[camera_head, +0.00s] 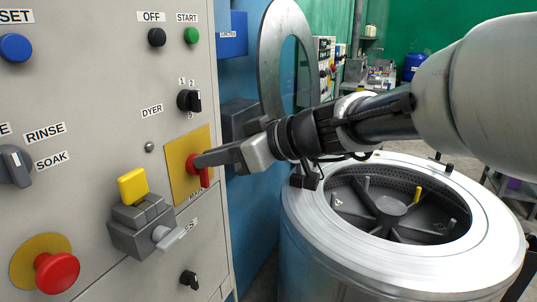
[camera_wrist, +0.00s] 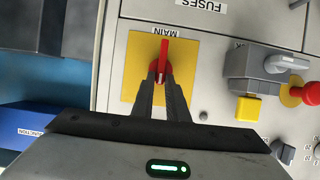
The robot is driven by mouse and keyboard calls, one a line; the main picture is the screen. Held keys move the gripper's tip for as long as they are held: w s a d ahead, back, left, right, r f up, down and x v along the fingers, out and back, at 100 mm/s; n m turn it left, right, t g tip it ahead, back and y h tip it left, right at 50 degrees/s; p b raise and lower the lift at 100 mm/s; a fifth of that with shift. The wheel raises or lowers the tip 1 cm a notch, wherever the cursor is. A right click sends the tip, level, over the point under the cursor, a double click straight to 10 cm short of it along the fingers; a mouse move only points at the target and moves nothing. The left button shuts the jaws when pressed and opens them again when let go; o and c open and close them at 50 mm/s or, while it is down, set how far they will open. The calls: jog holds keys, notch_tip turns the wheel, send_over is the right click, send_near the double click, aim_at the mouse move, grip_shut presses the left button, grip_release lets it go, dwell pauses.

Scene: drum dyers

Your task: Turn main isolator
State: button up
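The main isolator is a red rotary handle (camera_wrist: 163,54) on a yellow square plate (camera_wrist: 133,70), labelled MAIN upside down in the wrist view. In the head view the plate (camera_head: 178,171) is on the grey control panel, and the red handle (camera_head: 204,177) is partly hidden by my gripper (camera_head: 203,160). In the wrist view my gripper (camera_wrist: 162,79) has its two fingers close together, one on each side of the handle's near end. They appear closed on it. The handle lies along the line of the fingers there.
A grey lever switch with a yellow block (camera_head: 132,185) and a red mushroom button (camera_head: 57,272) are left of the isolator. The DYER selector (camera_head: 189,101) is above it. An open metal drum (camera_head: 384,263) stands below my arm at right.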

grip_shut()
jog(key=shift+w+d+f+m+g+y+b, duration=0.2)
jog(key=shift+w+f+m+g+y+b, duration=0.5)
jog(key=shift+m, duration=1.55)
jog(key=shift+w+d+f+m+g+y+b, duration=0.15)
jog(key=shift+m+g+y+b, duration=0.9)
jog(key=shift+m, duration=1.25)
jog(key=shift+w+d+f+m+g+y+b, duration=0.2)
jog(key=shift+w+f+m+g+y+b, duration=0.5)
jog(key=shift+m, duration=1.55)
jog(key=shift+s+r+y, duration=0.25)
jog(key=shift+s+y, duration=0.05)
jog(key=shift+y, duration=0.05)
jog(key=shift+o, duration=2.3)
grip_release()
